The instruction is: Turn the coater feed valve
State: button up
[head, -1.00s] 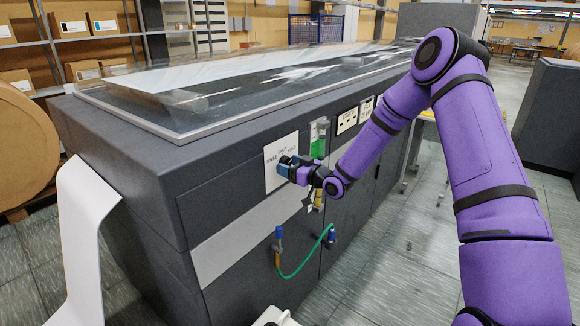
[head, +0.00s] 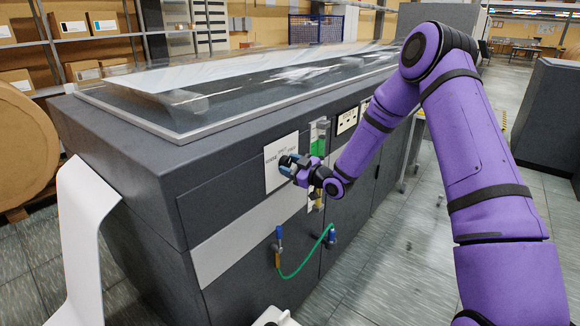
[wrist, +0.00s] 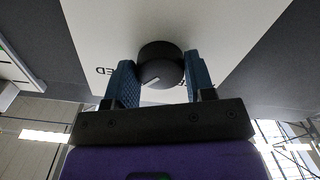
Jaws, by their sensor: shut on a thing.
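The valve is a round black knob (wrist: 160,66) with a pale pointer line, on a white label plate (head: 272,178) on the dark machine's side. In the wrist view the knob sits between the two blue fingers of my gripper (wrist: 160,78), which is shut on it. In the head view my gripper (head: 293,166) is at the plate and covers most of the knob. Printed words stand around the knob; in the wrist view only the letters "ED" read clearly, upside down, left of it.
The long dark machine (head: 150,195) has a glass-covered top. Right of the plate are a green-filled sight tube (head: 318,140) and sockets (head: 347,120). Below hang a green hose (head: 300,272) and blue-handled fittings. The floor (head: 405,245) to the right is clear.

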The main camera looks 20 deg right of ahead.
jog(key=n, duration=0.3)
jog(key=shift+n, duration=2.2)
jog(key=o, duration=0.9)
jog(key=shift+s+d, duration=0.1)
jog(key=shift+d, duration=0.05)
jog(key=v, duration=1)
jog(key=shift+s+d, duration=0.15)
jog(key=shift+s, duration=0.1)
jog(key=shift+r, duration=0.1)
